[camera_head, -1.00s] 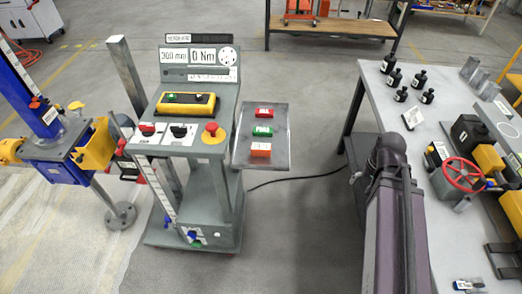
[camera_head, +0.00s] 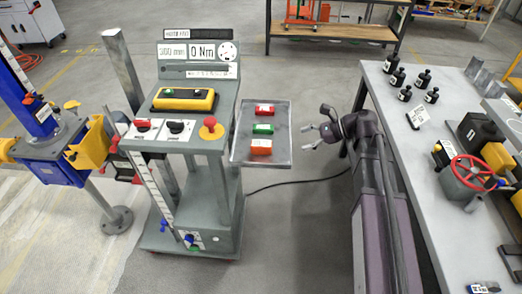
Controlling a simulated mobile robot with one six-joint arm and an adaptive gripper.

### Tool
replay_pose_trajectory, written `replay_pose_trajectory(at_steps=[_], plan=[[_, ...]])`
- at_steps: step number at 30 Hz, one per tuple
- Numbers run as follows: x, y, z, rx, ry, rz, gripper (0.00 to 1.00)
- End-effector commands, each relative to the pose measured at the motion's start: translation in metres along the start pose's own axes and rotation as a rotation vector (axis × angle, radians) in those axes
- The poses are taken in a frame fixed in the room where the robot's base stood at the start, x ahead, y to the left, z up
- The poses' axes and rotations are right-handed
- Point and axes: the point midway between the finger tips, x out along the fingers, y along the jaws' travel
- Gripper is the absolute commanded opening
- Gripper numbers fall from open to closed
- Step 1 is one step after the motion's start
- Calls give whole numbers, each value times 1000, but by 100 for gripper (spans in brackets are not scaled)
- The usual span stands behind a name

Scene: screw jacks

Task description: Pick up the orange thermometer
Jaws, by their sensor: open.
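A small orange block-like item with a white label (camera_head: 261,147) lies at the near end of a grey side tray (camera_head: 281,114). It looks like the orange thermometer, but its label is too small to read. A green labelled item (camera_head: 263,129) and a red one (camera_head: 264,110) lie behind it in a row. My gripper (camera_head: 314,127) is open and empty, to the right of the tray and apart from it. Its fingers point left toward the tray items.
The screw-jack console (camera_head: 188,134) with buttons and a yellow panel stands left of the tray. A grey worktable (camera_head: 428,190) on the right holds black bottles, a red handwheel (camera_head: 468,172) and other items. A black cable crosses the floor.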

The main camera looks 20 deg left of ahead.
Motion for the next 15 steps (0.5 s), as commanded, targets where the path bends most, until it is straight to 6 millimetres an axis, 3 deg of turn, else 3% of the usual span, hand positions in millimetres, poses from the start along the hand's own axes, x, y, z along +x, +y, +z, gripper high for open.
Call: replay_pose_trajectory(at_steps=[15], plan=[[4, -7, 10, 77, -65, 5, 91]])
